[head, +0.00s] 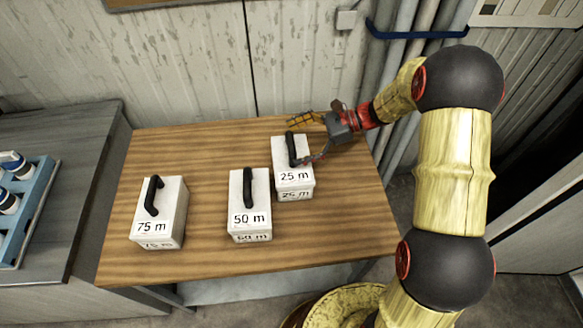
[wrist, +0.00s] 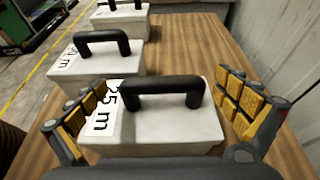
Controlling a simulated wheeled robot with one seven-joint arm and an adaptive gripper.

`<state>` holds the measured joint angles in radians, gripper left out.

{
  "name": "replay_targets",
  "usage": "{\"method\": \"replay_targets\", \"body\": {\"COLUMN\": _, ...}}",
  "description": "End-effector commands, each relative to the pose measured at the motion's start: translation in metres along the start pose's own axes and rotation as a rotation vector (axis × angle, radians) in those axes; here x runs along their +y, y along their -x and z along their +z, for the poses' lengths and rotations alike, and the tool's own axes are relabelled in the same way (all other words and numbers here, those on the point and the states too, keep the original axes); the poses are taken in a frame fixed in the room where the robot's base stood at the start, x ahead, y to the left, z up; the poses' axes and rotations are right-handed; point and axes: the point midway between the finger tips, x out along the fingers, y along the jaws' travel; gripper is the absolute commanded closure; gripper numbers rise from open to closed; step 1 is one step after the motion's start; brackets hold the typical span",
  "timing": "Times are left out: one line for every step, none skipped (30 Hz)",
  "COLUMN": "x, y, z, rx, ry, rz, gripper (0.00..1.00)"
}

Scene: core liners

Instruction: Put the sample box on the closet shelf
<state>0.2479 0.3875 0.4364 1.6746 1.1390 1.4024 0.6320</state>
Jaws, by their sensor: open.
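Three white boxes with black handles stand on the wooden table (head: 215,262), labelled 75 m (head: 160,210), 50 m (head: 249,204) and 25 m (head: 293,180). None is labelled as a sample box. My gripper (head: 305,140) is at the 25 m box, at the table's right side. In the wrist view my gripper (wrist: 165,105) is open, with one yellow-padded finger on each side of the 25 m box (wrist: 160,125) and its black handle. The fingers look apart from the handle. The 50 m box (wrist: 85,62) stands beyond it. I see no closet shelf.
A grey counter (head: 60,130) with a blue rack (head: 28,210) of bottles stands left of the table. A corrugated wall (head: 180,60) closes off the back, with pipes (head: 398,60) at the back right. Bare tabletop lies between the 75 m and 50 m boxes.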

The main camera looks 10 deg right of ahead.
Motion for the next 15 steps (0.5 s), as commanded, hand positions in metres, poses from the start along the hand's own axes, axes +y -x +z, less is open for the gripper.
{"method": "replay_targets", "body": {"x": 0.000, "y": -0.004, "z": -0.001, "rx": 0.000, "ry": 0.001, "rz": 0.001, "gripper": 0.00}}
{"method": "replay_targets", "body": {"x": 0.000, "y": -0.006, "z": -0.001, "rx": 0.000, "ry": 0.001, "rz": 0.001, "gripper": 0.00}}
{"method": "replay_targets", "body": {"x": 0.000, "y": -0.009, "z": -0.001, "rx": 0.000, "ry": 0.001, "rz": 0.001, "gripper": 0.00}}
{"method": "replay_targets", "body": {"x": 0.000, "y": -0.011, "z": -0.002, "rx": 0.000, "ry": 0.001, "rz": 0.001, "gripper": 0.00}}
{"method": "replay_targets", "body": {"x": -0.001, "y": -0.015, "z": -0.002, "rx": 0.000, "ry": 0.001, "rz": 0.002, "gripper": 0.00}}
{"method": "replay_targets", "body": {"x": -0.001, "y": -0.020, "z": -0.003, "rx": 0.001, "ry": 0.002, "rz": 0.002, "gripper": 0.00}}
{"method": "replay_targets", "body": {"x": -0.001, "y": -0.024, "z": -0.004, "rx": 0.001, "ry": 0.002, "rz": 0.003, "gripper": 0.00}}
{"method": "replay_targets", "body": {"x": -0.002, "y": -0.029, "z": -0.004, "rx": 0.001, "ry": 0.002, "rz": 0.003, "gripper": 0.00}}
{"method": "replay_targets", "body": {"x": -0.002, "y": -0.035, "z": -0.005, "rx": 0.001, "ry": 0.003, "rz": 0.002, "gripper": 0.00}}
{"method": "replay_targets", "body": {"x": -0.002, "y": -0.040, "z": -0.005, "rx": 0.001, "ry": 0.003, "rz": 0.003, "gripper": 0.00}}
{"method": "replay_targets", "body": {"x": -0.002, "y": -0.044, "z": -0.004, "rx": 0.001, "ry": 0.003, "rz": 0.003, "gripper": 0.00}}
{"method": "replay_targets", "body": {"x": -0.002, "y": -0.049, "z": -0.004, "rx": 0.001, "ry": 0.003, "rz": 0.004, "gripper": 0.00}}
{"method": "replay_targets", "body": {"x": -0.002, "y": -0.051, "z": -0.004, "rx": 0.001, "ry": 0.003, "rz": 0.003, "gripper": 0.00}}
{"method": "replay_targets", "body": {"x": -0.002, "y": -0.053, "z": -0.003, "rx": 0.001, "ry": 0.003, "rz": 0.002, "gripper": 0.00}}
{"method": "replay_targets", "body": {"x": -0.003, "y": -0.054, "z": -0.003, "rx": 0.001, "ry": 0.002, "rz": 0.000, "gripper": 0.00}}
